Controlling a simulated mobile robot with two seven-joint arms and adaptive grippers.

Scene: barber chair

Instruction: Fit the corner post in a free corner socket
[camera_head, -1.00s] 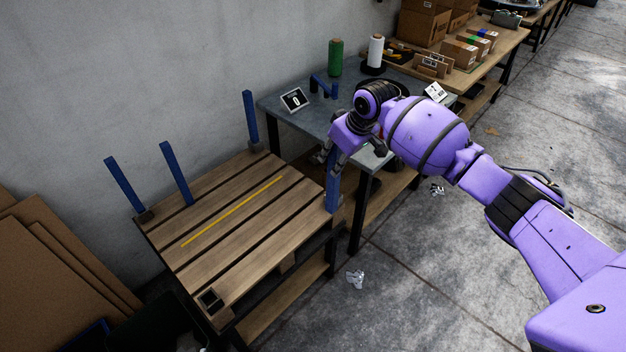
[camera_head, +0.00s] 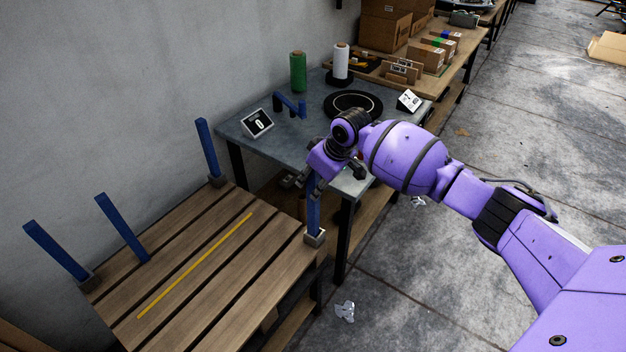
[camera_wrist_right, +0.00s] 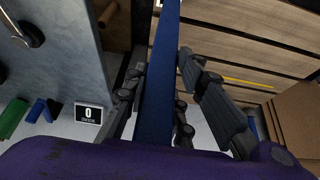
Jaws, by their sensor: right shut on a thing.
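My right gripper (camera_head: 312,184) is shut on a blue corner post (camera_head: 313,214), held upright at the right corner of the slatted wooden pallet (camera_head: 207,238). The post's foot meets a grey corner socket (camera_head: 315,238); how deep it sits cannot be told. In the right wrist view the fingers (camera_wrist_right: 163,65) lie on both sides of the blue post (camera_wrist_right: 156,110). My left gripper is not in view.
A yellow strip (camera_head: 195,264) lies on the pallet. A grey workbench (camera_head: 237,127) stands close behind, with a small display (camera_head: 257,122), a blue bracket (camera_head: 290,104) and green (camera_head: 298,71) and white (camera_head: 341,61) rolls. Crumpled scrap (camera_head: 345,311) lies on the floor.

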